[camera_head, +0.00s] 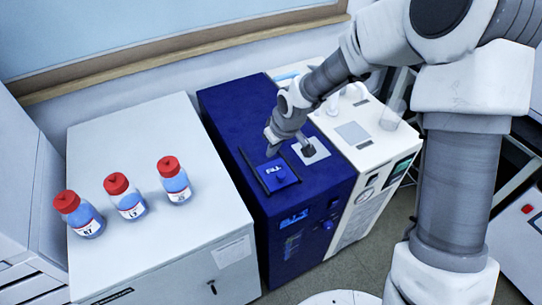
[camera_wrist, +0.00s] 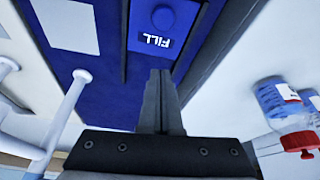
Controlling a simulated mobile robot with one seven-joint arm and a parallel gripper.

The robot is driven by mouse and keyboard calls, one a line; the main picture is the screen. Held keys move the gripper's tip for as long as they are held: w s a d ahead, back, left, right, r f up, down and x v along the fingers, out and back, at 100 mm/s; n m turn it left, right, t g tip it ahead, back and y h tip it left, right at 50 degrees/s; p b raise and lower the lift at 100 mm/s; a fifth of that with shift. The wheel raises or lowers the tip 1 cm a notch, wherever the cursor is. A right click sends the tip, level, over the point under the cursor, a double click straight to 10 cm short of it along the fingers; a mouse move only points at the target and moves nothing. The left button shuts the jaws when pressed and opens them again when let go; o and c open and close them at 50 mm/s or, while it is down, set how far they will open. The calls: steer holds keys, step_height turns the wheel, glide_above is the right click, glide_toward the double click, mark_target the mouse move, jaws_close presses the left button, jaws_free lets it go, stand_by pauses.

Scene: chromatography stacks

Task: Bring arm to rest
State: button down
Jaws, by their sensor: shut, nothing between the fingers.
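My gripper (camera_head: 272,152) is over the top of the dark blue machine (camera_head: 238,107) in the head view, near a blue panel with a FILL label (camera_head: 277,175). In the wrist view my gripper (camera_wrist: 161,72) has its two dark fingers together with nothing between them. The fingertips point toward the FILL label (camera_wrist: 157,41) and the round blue knob (camera_wrist: 163,18) beyond it. I cannot tell whether the fingertips touch the panel. My arm reaches in from the upper right of the head view.
Three red-capped bottles (camera_head: 130,200) stand on the white cabinet (camera_head: 120,140) at left. A white instrument (camera_head: 368,160) with clear vessels (camera_head: 393,115) adjoins the blue machine on the right. A wall and window ledge (camera_head: 180,48) lie behind. Floor shows in front.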

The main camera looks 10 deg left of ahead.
steer(key=s+d+r+m+t+h, duration=0.1)
steer(key=s+d+r+m+h, duration=0.1)
steer(key=s+d+r, duration=0.45)
steer(key=s+d+r+m+t+h, duration=0.1)
steer(key=s+d+r+m, duration=0.15)
steer(key=d+r, duration=0.75)
steer(key=s+d+r+m, duration=0.2)
steer(key=s+d+r, duration=0.1)
steer(key=s, duration=0.4)
steer(key=s+d+r+m, duration=0.2)
steer(key=s+r, duration=0.2)
steer(key=s, duration=0.3)
steer(key=shift+d+r+m+t+p, duration=0.25)
steer(key=shift+d+m+t+p, duration=0.05)
steer(key=shift+d+m+t, duration=0.1)
